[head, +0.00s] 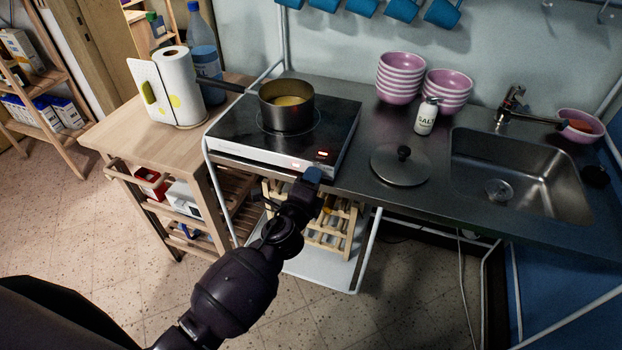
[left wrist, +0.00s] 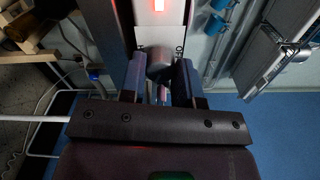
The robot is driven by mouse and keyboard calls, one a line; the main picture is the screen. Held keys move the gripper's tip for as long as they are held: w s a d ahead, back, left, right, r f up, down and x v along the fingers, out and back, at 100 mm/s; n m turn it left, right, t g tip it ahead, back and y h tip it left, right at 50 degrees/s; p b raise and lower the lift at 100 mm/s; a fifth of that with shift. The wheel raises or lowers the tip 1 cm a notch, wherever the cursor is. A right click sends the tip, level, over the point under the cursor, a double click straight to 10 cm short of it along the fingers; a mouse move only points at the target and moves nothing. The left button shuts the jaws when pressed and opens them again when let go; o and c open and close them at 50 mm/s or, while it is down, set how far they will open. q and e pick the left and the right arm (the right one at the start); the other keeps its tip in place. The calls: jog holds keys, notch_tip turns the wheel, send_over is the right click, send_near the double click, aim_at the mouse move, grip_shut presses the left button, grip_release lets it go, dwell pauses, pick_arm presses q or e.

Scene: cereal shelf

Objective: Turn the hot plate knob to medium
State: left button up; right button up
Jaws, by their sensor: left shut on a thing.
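The hot plate (head: 228,128) is a black-topped unit with a pale front panel, standing at the left end of the steel counter. Red lights glow on its panel, and one also shows in the left wrist view. My left gripper (head: 313,176) is at the right part of that panel and hides the knob in the head view. In the left wrist view the grey round knob (left wrist: 159,62) sits between the two fingers of my left gripper (left wrist: 161,78), which is shut on it. The knob's setting cannot be read. My right gripper is not in view.
A pot (head: 287,116) with yellowish contents stands on the hot plate, its handle pointing left. A lid (head: 400,170), a salt shaker (head: 426,117) and pink bowls (head: 399,78) are to the right, before the sink (head: 520,180). A paper towel roll (head: 180,88) is left.

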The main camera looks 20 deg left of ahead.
pick_arm(q)
jog(key=shift+m, duration=0.6)
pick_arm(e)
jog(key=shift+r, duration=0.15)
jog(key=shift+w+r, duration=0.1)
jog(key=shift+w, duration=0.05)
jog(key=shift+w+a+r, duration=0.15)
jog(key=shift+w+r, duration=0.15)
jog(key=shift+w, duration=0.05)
pick_arm(q)
jog(key=o, duration=0.9)
jog(key=shift+o, duration=0.2)
jog(key=s, duration=1.1)
jog(key=shift+a+b, duration=0.2)
jog(key=shift+b, duration=0.1)
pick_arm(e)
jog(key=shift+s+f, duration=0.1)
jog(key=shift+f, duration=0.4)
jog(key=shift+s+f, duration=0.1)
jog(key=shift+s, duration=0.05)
pick_arm(q)
jog(key=shift+w, duration=0.1)
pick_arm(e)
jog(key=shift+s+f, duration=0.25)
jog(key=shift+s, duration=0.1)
